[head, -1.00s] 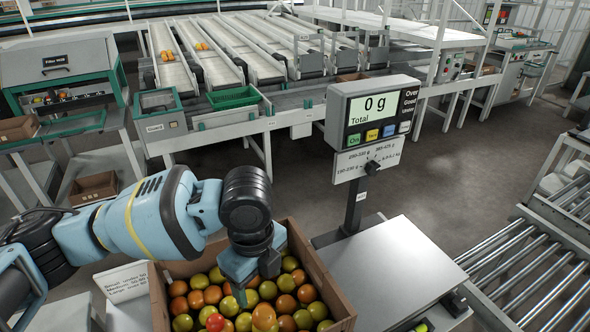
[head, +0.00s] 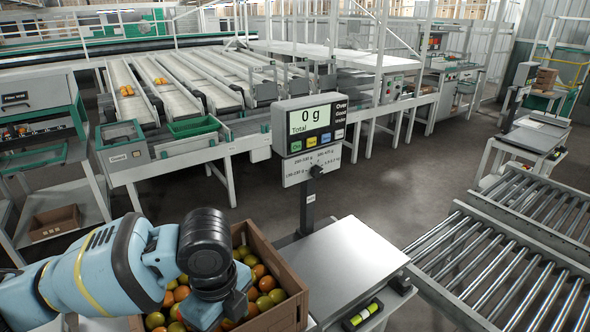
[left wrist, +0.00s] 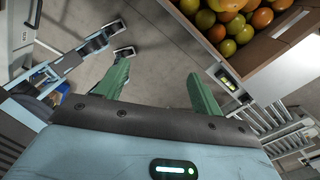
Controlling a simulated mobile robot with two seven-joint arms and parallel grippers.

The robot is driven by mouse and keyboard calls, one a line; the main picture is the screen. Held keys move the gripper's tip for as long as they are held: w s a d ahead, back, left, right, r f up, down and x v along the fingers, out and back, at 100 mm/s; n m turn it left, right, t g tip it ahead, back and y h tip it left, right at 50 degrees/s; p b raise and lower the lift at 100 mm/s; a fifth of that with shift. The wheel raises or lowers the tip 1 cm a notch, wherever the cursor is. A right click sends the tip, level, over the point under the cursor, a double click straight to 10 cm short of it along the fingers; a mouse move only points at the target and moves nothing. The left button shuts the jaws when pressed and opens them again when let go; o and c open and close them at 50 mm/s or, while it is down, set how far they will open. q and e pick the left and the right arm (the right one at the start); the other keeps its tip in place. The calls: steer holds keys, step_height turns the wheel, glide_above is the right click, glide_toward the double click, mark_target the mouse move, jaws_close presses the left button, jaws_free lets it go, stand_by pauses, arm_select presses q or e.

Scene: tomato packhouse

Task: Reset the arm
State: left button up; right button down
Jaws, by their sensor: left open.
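My left arm comes in from the left in the head view, and its gripper body hangs over the near left part of the crate in the picture. The fingertips are not clear there. In the left wrist view my left gripper (left wrist: 160,85) has its two green fingers spread wide, with only floor between them. The cardboard crate (head: 277,262) holds many red, orange and green tomatoes (head: 262,284). The crate (left wrist: 270,48) also shows at the upper right of the left wrist view, apart from the fingers. My right gripper is not in view.
A weighing scale display (head: 309,125) reads 0 g on a post behind the bare metal weighing plate (head: 352,262). A roller conveyor (head: 500,262) runs at the right. Sorting lanes (head: 180,87) stand at the back. Open floor lies between.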

arm_select(q)
steer(key=s+d+f+n+t+h, duration=0.35)
steer(key=d+f+n+h, duration=0.65)
steer(key=f, duration=0.4)
steer(key=s+a+f+n+t+y, duration=0.2)
steer(key=s+a+f+n+y, duration=0.2)
steer(key=s+a, duration=0.5)
steer(key=s+a+f+n+t+y+p, duration=0.1)
steer(key=s+a+f+n+t+y, duration=0.2)
steer(key=s+a+f+n, duration=0.5)
step_height(320, 180, down, 2)
steer(key=shift+s+a+y, duration=0.6)
steer(key=shift+s+a, duration=0.2)
steer(key=shift+s, duration=0.1)
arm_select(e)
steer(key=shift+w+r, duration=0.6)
